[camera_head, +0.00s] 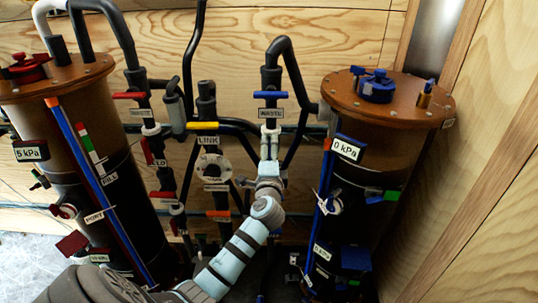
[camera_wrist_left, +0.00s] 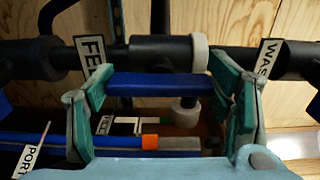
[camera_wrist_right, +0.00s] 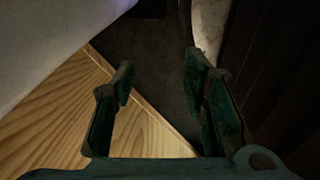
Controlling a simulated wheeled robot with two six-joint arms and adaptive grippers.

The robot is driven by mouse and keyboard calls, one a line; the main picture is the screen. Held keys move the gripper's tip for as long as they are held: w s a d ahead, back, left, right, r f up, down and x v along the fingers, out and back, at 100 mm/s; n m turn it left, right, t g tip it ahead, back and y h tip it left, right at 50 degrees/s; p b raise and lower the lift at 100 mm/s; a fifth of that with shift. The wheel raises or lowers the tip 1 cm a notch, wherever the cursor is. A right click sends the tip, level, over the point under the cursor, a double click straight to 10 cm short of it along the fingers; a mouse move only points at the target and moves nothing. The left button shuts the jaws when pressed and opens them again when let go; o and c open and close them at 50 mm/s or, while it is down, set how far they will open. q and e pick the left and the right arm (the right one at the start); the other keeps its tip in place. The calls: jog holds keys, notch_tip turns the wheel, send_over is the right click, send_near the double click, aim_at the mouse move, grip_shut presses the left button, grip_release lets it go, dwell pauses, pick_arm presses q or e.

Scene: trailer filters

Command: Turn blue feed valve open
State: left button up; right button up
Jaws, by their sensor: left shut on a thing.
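The blue feed valve handle (camera_wrist_left: 150,86) is a flat bar in the left wrist view. It lies crosswise between my fingers, roughly parallel to the black pipe behind it. A FEED label (camera_wrist_left: 92,58) is at its upper left and a WASTE label (camera_wrist_left: 267,58) at its right. My left gripper (camera_wrist_left: 160,92) is shut on the handle, with a green finger at each end. In the head view my left gripper (camera_head: 269,160) reaches the pipework below the blue WASTE handle (camera_head: 270,94) and hides the feed handle. My right gripper (camera_wrist_right: 158,78) is open and empty.
A brown-lidded tank (camera_head: 385,95) stands right, another (camera_head: 60,82) left. Red (camera_head: 130,95), yellow (camera_head: 202,126) and orange (camera_head: 218,213) handles crowd the pipes left of my gripper. Wooden walls close in behind and right. My right gripper is near wood boards (camera_wrist_right: 150,130).

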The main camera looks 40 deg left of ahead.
pick_arm(q)
jog(key=shift+f, duration=0.2)
jog(key=o, duration=1)
jog(key=shift+o, duration=0.8)
jog(key=shift+r, duration=0.15)
jog(key=v, duration=1.2)
